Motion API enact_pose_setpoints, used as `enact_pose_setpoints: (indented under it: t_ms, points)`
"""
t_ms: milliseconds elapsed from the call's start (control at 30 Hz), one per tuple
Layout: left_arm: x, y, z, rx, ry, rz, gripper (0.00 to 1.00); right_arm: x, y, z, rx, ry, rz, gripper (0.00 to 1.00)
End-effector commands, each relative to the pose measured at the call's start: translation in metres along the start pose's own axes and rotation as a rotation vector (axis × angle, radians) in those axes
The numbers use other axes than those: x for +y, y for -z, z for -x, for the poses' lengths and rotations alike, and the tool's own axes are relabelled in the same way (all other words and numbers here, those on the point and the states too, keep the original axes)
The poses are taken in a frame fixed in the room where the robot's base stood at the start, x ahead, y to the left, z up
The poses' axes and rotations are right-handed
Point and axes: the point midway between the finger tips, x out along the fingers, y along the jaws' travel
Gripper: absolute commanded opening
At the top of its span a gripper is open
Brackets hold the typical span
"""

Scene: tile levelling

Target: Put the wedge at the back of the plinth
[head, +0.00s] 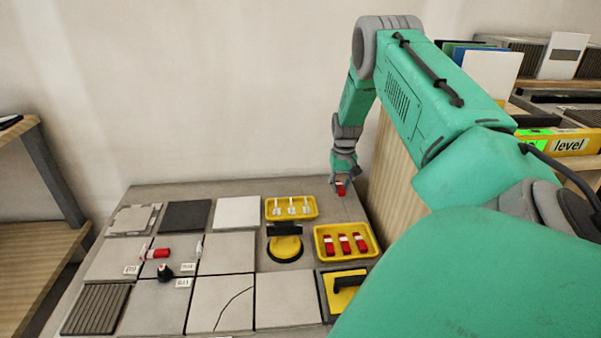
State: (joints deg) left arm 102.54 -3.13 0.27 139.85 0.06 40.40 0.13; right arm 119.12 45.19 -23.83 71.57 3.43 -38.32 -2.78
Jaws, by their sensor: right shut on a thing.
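My right gripper (343,170) is at the back right of the grey plinth (352,209), pointing down. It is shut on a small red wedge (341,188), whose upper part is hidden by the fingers. The wedge is over or on the plinth's back right corner area; I cannot tell whether it touches the surface. My left gripper is out of view.
A yellow tray (372,251) holds red wedges; another (268,215) holds white pieces. A yellow suction cup (285,248) and a trowel-like tool (346,284) stand nearby. A wooden panel (390,170) borders the right.

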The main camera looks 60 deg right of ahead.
Motion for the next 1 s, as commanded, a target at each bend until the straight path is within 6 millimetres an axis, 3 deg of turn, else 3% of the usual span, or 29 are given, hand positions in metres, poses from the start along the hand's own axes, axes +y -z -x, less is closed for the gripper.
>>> enact_pose_setpoints:
  t_ms: [200,467,633,1000]
  points:
    - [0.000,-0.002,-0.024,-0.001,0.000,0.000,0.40,0.001,-0.001,-0.047,-0.003,-0.002,0.001,0.00]
    - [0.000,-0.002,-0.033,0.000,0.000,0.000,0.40,0.001,0.000,-0.068,-0.001,-0.001,0.002,0.00]
    - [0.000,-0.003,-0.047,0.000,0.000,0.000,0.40,0.001,-0.001,-0.093,-0.003,-0.002,0.003,0.00]
    - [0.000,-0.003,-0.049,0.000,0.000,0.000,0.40,0.000,0.000,-0.099,-0.001,0.000,0.004,0.00]
